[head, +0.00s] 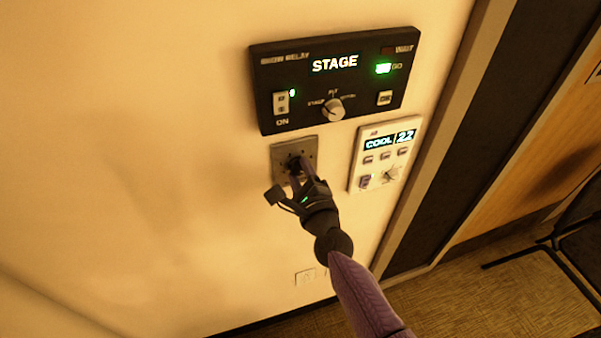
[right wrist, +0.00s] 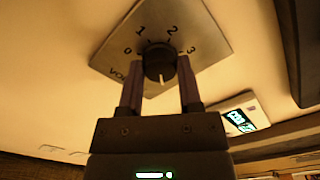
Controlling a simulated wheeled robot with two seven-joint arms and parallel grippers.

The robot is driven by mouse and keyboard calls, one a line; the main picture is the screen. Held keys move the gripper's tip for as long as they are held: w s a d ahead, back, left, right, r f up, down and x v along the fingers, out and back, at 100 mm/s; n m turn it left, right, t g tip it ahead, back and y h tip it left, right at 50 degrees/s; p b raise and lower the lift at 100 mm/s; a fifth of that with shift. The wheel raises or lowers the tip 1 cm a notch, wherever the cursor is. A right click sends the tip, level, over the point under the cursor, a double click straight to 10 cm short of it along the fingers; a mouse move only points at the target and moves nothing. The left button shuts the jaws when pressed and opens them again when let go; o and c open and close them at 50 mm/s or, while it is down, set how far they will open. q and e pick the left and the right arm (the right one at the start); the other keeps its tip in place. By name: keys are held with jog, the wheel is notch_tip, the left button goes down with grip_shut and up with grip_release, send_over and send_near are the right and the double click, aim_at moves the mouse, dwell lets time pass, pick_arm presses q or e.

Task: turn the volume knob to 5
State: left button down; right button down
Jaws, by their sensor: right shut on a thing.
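The volume knob is a round black knob on a square grey plate (head: 281,152) on the wall, below the black panel. In the right wrist view the knob (right wrist: 157,60) sits mid-plate, with 0, 1, 2 and 3 readable around it on the plate (right wrist: 205,35). A white line on the knob points down in that view. Any further numbers are hidden or not readable. My right gripper (head: 300,172) is shut on the knob, one finger on each side, as the right wrist view also shows (right wrist: 160,88). My left gripper is not in view.
A black panel (head: 290,75) reading STAGE, with its own selector knob (head: 332,110), is above. A white thermostat (head: 356,165) reading COOL 22 is close on the right. The wall at left is bare. A chair (head: 545,250) stands at far right.

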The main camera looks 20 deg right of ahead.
jog(key=shift+f, duration=0.1)
jog(key=shift+c, duration=1.6)
grip_release()
jog(key=shift+o, duration=0.2)
jog(key=s, duration=1)
jog(key=shift+d, duration=0.15)
